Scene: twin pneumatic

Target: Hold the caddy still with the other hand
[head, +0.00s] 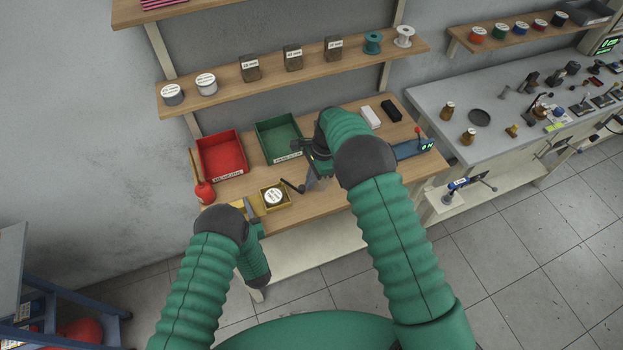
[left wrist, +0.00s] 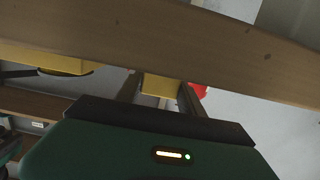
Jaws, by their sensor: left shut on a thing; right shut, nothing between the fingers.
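A small yellow caddy (head: 264,207) sits near the front edge of the wooden bench, with a round white-labelled item (head: 274,197) in it. My left gripper (head: 250,204) is at its left side, shut on a yellow part. In the left wrist view a yellow piece (left wrist: 161,88) shows between my left fingers (left wrist: 160,95); whether it belongs to the caddy is unclear. My right gripper (head: 316,181) is shut and empty, right of the caddy and apart from it. A dark crank-shaped piece (head: 293,187) lies between them; whether my right gripper touches it is unclear.
A red bin (head: 222,172) and a green bin (head: 263,137) stand behind on the bench. A red bottle (head: 204,191) is at the left end. A blue device (head: 414,149) and white and black blocks are at the right. Shelves hang above.

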